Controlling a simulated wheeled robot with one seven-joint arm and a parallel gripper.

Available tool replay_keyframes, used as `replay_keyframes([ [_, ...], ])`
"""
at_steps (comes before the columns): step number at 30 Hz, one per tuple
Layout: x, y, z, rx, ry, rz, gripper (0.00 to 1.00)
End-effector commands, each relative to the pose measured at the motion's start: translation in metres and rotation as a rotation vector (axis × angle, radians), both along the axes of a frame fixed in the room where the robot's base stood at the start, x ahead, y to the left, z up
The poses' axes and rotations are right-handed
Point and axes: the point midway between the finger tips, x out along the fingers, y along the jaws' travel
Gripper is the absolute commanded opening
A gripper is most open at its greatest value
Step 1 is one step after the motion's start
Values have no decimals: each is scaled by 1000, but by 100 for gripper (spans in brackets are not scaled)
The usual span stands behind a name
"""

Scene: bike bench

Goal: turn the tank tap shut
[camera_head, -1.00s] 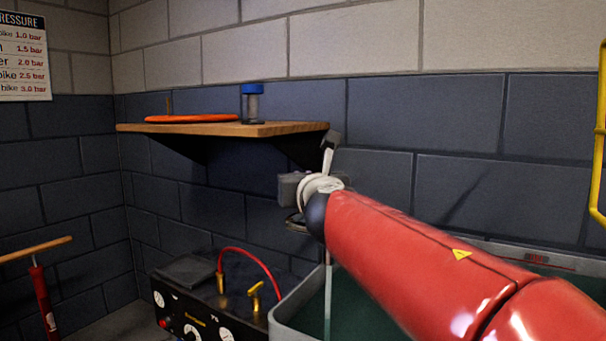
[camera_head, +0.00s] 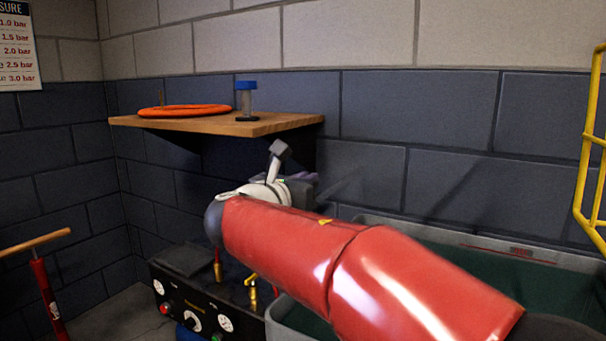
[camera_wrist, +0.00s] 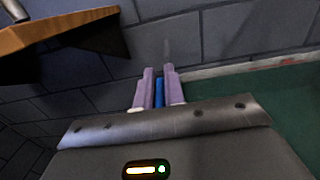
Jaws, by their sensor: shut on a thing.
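In the wrist view my gripper (camera_wrist: 158,76) is shut on a narrow blue piece (camera_wrist: 159,93), which looks like the tap's handle. The rest of the tap is hidden, so I cannot tell how far it is turned. The grey-rimmed tank (camera_head: 284,313) with dark green inside stands below and to the right, partly behind my arm. Any stream into it is hidden now.
A wooden shelf (camera_head: 215,124) with an orange ring (camera_head: 185,110) and a blue-capped jar (camera_head: 246,98) juts out close to my gripper. A black gauge box (camera_head: 180,292) with brass fittings stands below. A yellow rack (camera_head: 586,160) is at right, a red pump (camera_head: 45,290) at left.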

Motion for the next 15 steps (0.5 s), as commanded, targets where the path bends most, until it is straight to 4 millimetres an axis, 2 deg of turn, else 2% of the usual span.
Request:
replay_keyframes([
  [15,0,-1,1,-1,-3,-57,0],
])
